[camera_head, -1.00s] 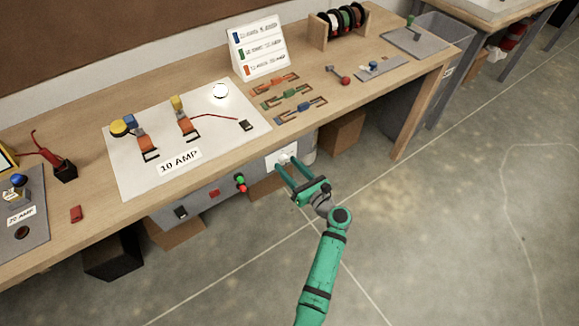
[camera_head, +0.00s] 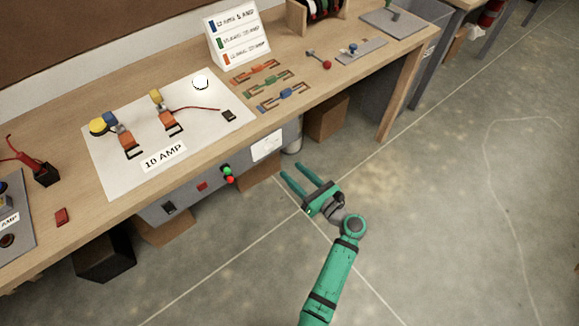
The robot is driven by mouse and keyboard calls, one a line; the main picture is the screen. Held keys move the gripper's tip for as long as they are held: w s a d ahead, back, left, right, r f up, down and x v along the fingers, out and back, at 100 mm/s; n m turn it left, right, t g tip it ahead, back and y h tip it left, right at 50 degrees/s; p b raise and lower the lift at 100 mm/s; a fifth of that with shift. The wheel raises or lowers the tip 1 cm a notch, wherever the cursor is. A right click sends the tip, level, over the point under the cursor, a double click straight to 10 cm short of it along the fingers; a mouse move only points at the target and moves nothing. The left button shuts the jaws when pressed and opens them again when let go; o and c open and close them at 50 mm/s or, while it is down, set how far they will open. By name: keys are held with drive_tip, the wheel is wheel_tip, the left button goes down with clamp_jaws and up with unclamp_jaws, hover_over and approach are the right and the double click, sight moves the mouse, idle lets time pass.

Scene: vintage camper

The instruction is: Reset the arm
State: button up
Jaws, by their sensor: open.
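My green arm reaches up from the bottom of the head view. My gripper (camera_head: 304,176) is open and empty, its two fingers apart and pointing up and left. It hangs over the floor in front of the workbench, apart from the bench. A white plate (camera_head: 267,145) on the grey panel (camera_head: 190,192) under the bench edge lies just up and left of the fingertips. A green and red button pair (camera_head: 228,174) sits on the same panel, left of the gripper.
The wooden workbench (camera_head: 350,87) carries a white 10 AMP board (camera_head: 105,172), several colored fuse-like pieces (camera_head: 270,87) and a sign stand (camera_head: 237,36). Cardboard boxes (camera_head: 326,118) stand under it. The concrete floor (camera_head: 440,220) to the right is clear.

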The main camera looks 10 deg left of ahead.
drive_tip(key=shift+s+d, duration=0.1)
drive_tip(key=shift+d, duration=0.1)
idle(0.3)
drive_tip(key=s+d+f+n+t+h, duration=0.1)
drive_tip(key=s+d+f+n+h, duration=0.3)
drive_tip(key=s+f, duration=0.4)
drive_tip(key=s+d+f+n+h, duration=0.2)
drive_tip(key=s+f+n+h, duration=0.1)
drive_tip(key=s+f+h, duration=0.5)
drive_tip(key=s+d+r+n+h, duration=0.1)
drive_tip(key=s+d+r+n, duration=0.15)
drive_tip(key=s, duration=0.35)
drive_tip(key=s+d+r+n, duration=0.1)
drive_tip(key=s+n, duration=0.3)
drive_tip(key=s, duration=0.1)
drive_tip(key=s+r+n+t+h, duration=0.1)
drive_tip(key=s+r+n, duration=0.4)
drive_tip(key=r, duration=0.5)
drive_tip(key=s+r+n+t+h, duration=0.1)
drive_tip(key=s+r+n+t, duration=0.2)
drive_tip(key=s+r+n, duration=0.3)
wheel_tip(320, 180, up, 4)
drive_tip(key=n, duration=0.3)
drive_tip(key=shift+s+d, duration=0.3)
